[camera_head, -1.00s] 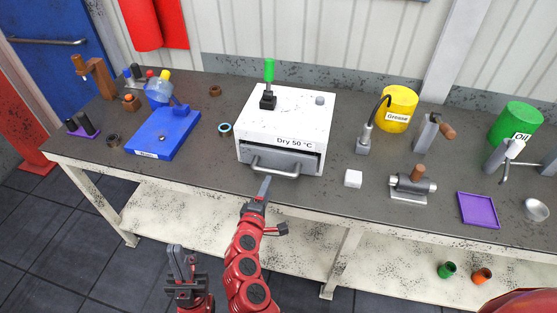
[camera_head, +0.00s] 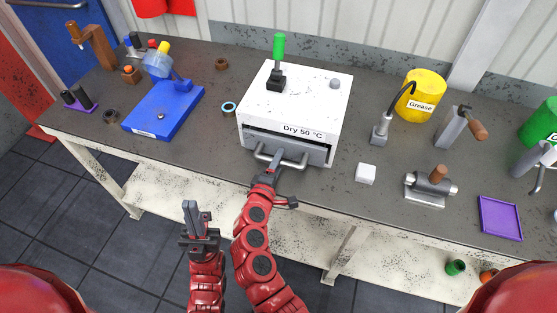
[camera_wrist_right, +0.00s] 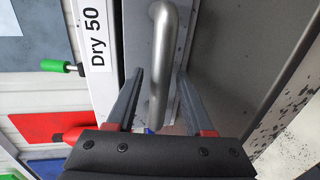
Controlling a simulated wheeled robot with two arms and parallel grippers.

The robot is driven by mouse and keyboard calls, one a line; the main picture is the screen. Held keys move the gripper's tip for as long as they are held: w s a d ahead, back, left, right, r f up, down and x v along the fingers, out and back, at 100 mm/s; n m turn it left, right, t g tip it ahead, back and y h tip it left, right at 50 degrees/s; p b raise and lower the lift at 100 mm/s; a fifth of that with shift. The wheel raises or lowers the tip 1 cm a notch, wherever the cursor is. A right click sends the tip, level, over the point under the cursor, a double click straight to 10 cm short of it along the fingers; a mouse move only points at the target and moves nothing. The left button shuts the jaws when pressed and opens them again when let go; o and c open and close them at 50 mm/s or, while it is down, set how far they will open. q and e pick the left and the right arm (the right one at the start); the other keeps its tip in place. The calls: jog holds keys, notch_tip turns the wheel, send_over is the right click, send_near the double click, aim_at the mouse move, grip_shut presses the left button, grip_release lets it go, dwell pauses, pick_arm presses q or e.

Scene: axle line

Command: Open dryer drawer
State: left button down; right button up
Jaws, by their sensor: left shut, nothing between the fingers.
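The white dryer box (camera_head: 300,98), labelled "Dry 50 °C", stands on the bench. Its grey drawer front (camera_head: 290,147) sits under the label and looks closed, with a metal bar handle (camera_head: 282,161) on it. My right gripper (camera_head: 276,160) is at the handle. In the right wrist view the handle (camera_wrist_right: 163,60) runs between the two spread fingers of my right gripper (camera_wrist_right: 160,95), with gaps visible on both sides. My left gripper (camera_head: 196,210) is shut and empty, in front of the bench and left of my right arm.
A green-handled lever (camera_head: 278,50) stands on the dryer. A blue plate (camera_head: 165,113) with a bottle lies left. A white cube (camera_head: 366,173), a grease can (camera_head: 419,95) and a purple tray (camera_head: 499,218) are right. The bench edge directly below the dryer is partly behind my arm.

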grip_shut()
dwell(1.2)
